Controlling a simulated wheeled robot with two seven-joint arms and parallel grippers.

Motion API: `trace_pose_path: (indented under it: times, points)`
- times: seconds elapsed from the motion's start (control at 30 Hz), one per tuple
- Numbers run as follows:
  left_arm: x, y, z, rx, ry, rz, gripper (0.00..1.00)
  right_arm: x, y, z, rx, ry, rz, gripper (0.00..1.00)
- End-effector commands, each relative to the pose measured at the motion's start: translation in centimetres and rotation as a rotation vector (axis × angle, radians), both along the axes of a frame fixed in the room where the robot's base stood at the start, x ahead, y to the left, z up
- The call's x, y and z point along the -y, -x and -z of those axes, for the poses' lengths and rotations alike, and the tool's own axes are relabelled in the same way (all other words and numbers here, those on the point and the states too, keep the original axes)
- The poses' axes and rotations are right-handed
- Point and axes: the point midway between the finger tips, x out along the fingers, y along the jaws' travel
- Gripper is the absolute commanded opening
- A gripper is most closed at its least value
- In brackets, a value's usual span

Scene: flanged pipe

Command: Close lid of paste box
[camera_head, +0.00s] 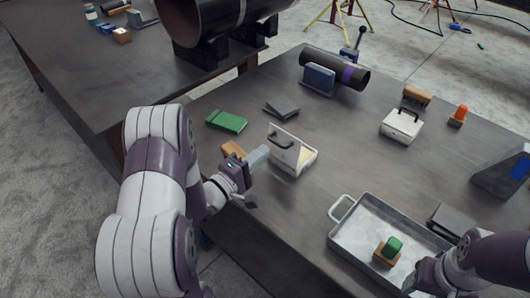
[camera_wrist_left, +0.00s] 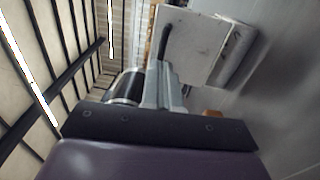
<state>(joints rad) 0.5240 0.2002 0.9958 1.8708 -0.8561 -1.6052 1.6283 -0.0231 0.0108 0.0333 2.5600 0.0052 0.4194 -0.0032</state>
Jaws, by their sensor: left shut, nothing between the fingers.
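The paste box (camera_head: 305,165) is a small white box on the table. Its lid (camera_head: 287,148) stands raised on the left side, with a dark handle on its outer face. Pale yellowish content shows inside. In the left wrist view the lid (camera_wrist_left: 195,45) fills the upper middle, handle towards the fingers. My left gripper (camera_head: 258,157) is shut and empty, its fingertips just left of the lid; I cannot tell whether they touch it. The fingers also show in the left wrist view (camera_wrist_left: 162,85). My right gripper (camera_head: 418,280) is at the metal tray's right end, its fingers unclear.
A brown block (camera_head: 232,149) and green box (camera_head: 227,121) lie near my left gripper. A grey block (camera_head: 282,107) is behind the paste box. A closed white box (camera_head: 401,126) stands further right. The metal tray (camera_head: 345,246) holds a green-topped block (camera_head: 389,250).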

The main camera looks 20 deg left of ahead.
Motion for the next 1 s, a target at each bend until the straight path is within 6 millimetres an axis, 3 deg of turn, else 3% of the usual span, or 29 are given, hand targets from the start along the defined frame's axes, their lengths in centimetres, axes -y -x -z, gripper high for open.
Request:
trace_pose_path:
  times: [0.2,0.67,0.87,1.0]
  points:
    - [0.6,-1.8,-0.1,0.000,-0.001,0.001,0.00,0.0,0.0,0.5,0.000,0.000,0.000,0.62]
    - [0.7,-2.0,-0.4,-0.007,-0.004,0.000,0.00,0.0,0.0,0.1,0.000,0.000,0.000,0.62]
    - [0.9,-2.5,-1.4,-0.061,-0.022,0.001,0.00,0.0,0.0,-2.2,0.000,0.000,0.000,0.62]
    - [1.2,-3.3,-2.4,-0.144,-0.051,0.002,0.00,0.0,0.0,-5.2,0.000,0.000,0.000,0.62]
